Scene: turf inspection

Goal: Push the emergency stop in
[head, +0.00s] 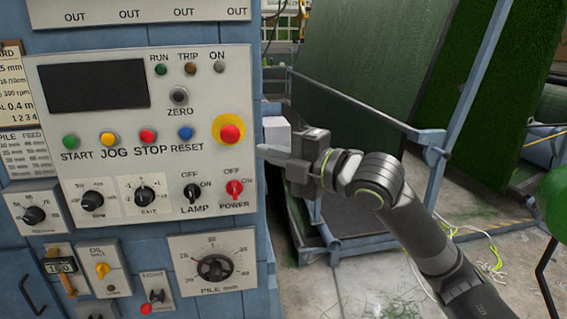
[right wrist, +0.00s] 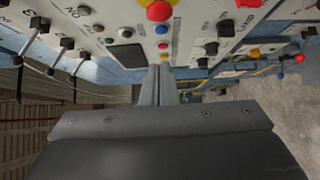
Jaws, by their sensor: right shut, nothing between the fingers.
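The emergency stop is a red mushroom button (head: 230,133) on a round yellow plate, at the right side of the light control panel (head: 130,215) in the head view. In the right wrist view a large red button with yellow by it (right wrist: 158,11), which looks like the same one, is at the top edge. My right gripper (head: 262,150) is shut and empty, its fingertips just right of the panel edge and slightly below the button's height. Its closed fingers (right wrist: 160,70) point at the panel in the wrist view. They appear apart from the button. My left gripper is out of view.
Close to the emergency stop are the blue RESET button (head: 185,133), the red STOP button (head: 147,136) and the red POWER switch (head: 234,188). A blue metal frame (head: 425,185) with green turf stands behind my right arm. Pale floor is open at lower right.

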